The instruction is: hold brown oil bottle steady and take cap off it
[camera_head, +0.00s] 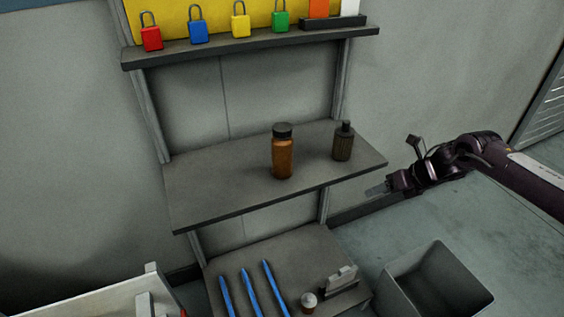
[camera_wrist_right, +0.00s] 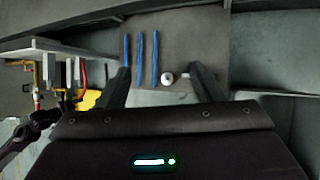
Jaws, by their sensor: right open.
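The brown bottle (camera_head: 283,158) stands upright on the middle shelf, with a dark cap (camera_head: 282,130) on its top. My right gripper (camera_head: 378,190) is to the right of the bottle, just off the shelf's right end and apart from it. In the right wrist view its two fingers (camera_wrist_right: 163,80) are spread with nothing held between them. The brown bottle does not show in that view. My left gripper does not show clearly in either view.
A darker bottle (camera_head: 343,145) stands on the middle shelf (camera_head: 215,190), right of the brown one. The lower shelf (camera_head: 300,255) holds blue sticks (camera_head: 248,290) and a small jar (camera_head: 309,302). Padlocks (camera_head: 240,25) line the upper shelf. A grey bin (camera_head: 400,290) stands at lower right.

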